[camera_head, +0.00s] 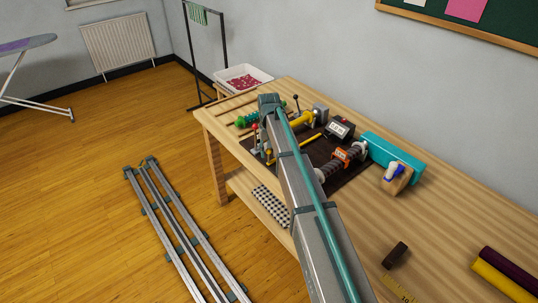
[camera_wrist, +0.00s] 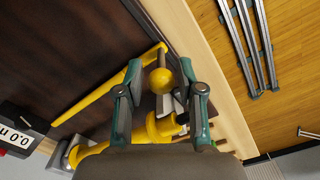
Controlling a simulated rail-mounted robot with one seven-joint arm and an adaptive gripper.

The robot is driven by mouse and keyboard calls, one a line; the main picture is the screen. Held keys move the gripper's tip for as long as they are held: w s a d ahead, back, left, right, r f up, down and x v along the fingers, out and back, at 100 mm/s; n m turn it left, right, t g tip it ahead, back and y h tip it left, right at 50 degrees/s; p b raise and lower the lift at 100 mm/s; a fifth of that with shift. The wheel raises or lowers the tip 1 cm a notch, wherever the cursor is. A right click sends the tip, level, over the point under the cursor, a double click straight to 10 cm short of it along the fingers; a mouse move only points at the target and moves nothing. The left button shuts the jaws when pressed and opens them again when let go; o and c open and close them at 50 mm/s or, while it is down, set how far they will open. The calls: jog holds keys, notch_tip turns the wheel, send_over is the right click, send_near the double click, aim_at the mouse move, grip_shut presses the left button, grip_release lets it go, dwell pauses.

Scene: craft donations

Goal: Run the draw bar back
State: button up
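In the wrist view, my gripper (camera_wrist: 160,77) is open, with one finger on each side of a yellow ball knob (camera_wrist: 162,80). Small gaps seem to show beside the knob; contact is unclear. A slim yellow bar (camera_wrist: 108,84) runs diagonally past the knob over the dark mat; I cannot tell whether it or the knob belongs to the draw bar. Thick yellow parts (camera_wrist: 160,128) lie below the knob, partly behind my gripper. In the head view, a yellow cylinder (camera_head: 300,120) and the slim yellow bar (camera_head: 309,139) show on the bench; my arm hides my gripper.
A readout box (camera_head: 340,129) stands on the dark mat (camera_head: 345,178). A teal case (camera_head: 391,157) stands to its right, and a white tub (camera_head: 243,77) stands beyond the wooden bench (camera_head: 440,214). Rails (camera_head: 180,225) lie on the floor.

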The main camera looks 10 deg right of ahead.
notch_tip(320, 180, up, 10)
dwell(0.4)
jog(key=shift+f, duration=0.1)
jog(key=c, duration=0.4)
jog(key=shift+s+d+f+m, duration=0.2)
jog(key=shift+s+m, duration=0.05)
jog(key=shift+m, duration=0.25)
jog(key=shift+c, duration=1.3)
jog(key=s+d+f+m+t+y, duration=0.1)
jog(key=m, duration=0.2)
jog(key=s+d+f+m+t+y, duration=0.1)
jog(key=s+m, duration=0.1)
jog(key=m, duration=0.2)
jog(key=s+d+f+m+y, duration=0.1)
jog(key=m+y, duration=0.1)
jog(key=m, duration=0.2)
jog(key=shift+s+d+f+t, duration=0.2)
jog(key=shift+f+t, duration=0.05)
jog(key=shift+t, duration=0.15)
grip_shut()
jog(key=s+d+m+t+y, duration=0.3)
jog(key=d+m+t, duration=0.1)
jog(key=m, duration=0.9)
jog(key=w+a+f+m, duration=0.1)
jog(key=w+a+f, duration=0.1)
jog(key=w+a+f+m+p, duration=0.1)
jog(key=w+a+f, duration=0.2)
jog(key=shift+f+t, duration=0.15)
jog(key=shift+t, duration=0.15)
